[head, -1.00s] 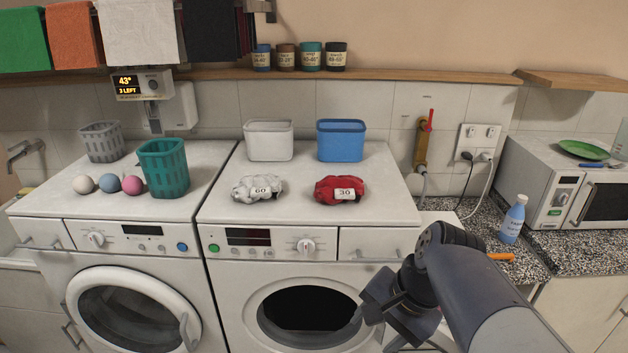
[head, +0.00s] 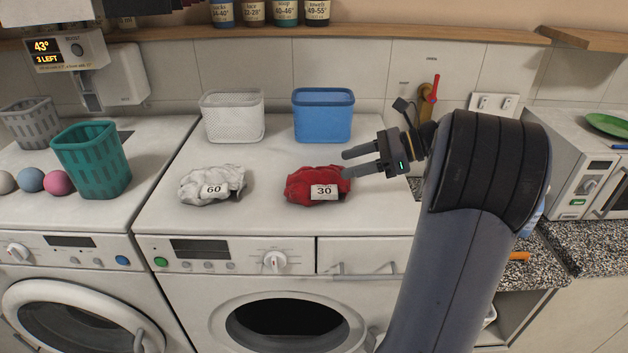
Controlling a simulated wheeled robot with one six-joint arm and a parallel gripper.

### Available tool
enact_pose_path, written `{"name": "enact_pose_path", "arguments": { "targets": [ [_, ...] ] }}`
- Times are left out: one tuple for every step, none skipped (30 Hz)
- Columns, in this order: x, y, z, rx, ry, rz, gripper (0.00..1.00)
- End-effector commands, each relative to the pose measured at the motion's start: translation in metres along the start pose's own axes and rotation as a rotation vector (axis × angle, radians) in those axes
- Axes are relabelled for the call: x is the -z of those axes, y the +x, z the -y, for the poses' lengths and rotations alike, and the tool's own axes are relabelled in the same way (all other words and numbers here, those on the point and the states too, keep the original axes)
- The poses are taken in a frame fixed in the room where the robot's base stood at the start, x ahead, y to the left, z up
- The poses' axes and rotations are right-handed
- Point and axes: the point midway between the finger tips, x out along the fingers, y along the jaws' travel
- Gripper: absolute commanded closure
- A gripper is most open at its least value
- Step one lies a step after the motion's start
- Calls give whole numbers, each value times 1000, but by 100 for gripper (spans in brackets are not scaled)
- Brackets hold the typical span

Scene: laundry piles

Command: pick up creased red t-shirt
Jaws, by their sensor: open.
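The creased red t-shirt (head: 300,184) lies in a crumpled heap on top of the right-hand washing machine, with a white tag reading 30 on its front. My gripper (head: 350,163) is open, its two fingers pointing left. In the picture its fingertips overlap the right edge of the red heap. I cannot tell whether they touch it or hover above it. Nothing shows between the fingers.
A crumpled white garment (head: 205,183) tagged 60 lies left of the red one. A white basket (head: 233,118) and a blue basket (head: 323,116) stand behind. A teal basket (head: 92,160) stands on the left machine. The machine top (head: 262,214) in front is bare.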

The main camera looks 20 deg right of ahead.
Motion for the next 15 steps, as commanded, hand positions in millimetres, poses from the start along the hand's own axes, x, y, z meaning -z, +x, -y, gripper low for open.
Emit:
{"name": "enact_pose_path", "arguments": {
  "targets": [
    [-2, 9, 0, -3, 1, 0, 45],
    [-2, 14, 0, -4, 1, 1, 45],
    [-1, 19, 0, -2, 0, 0, 45],
    [-1, 22, 0, -2, -1, -1, 45],
    [-1, 25, 0, -3, -1, -1, 45],
    [-1, 27, 0, -2, -1, -1, 45],
    [0, 29, 0, -1, -1, -2, 45],
    [-1, 31, 0, -1, -1, -2, 45],
    [-1, 34, 0, -1, -1, -2, 45],
    [-2, 37, -1, -2, -1, -2, 45],
    [-2, 41, -1, -4, 0, -2, 45],
    [-3, 47, -2, -4, 0, -3, 45],
    [-4, 52, -2, -4, 0, -2, 45],
    [-4, 57, -2, -4, -1, -2, 45],
    [-3, 63, -2, -5, 0, -2, 45]
  ]
}}
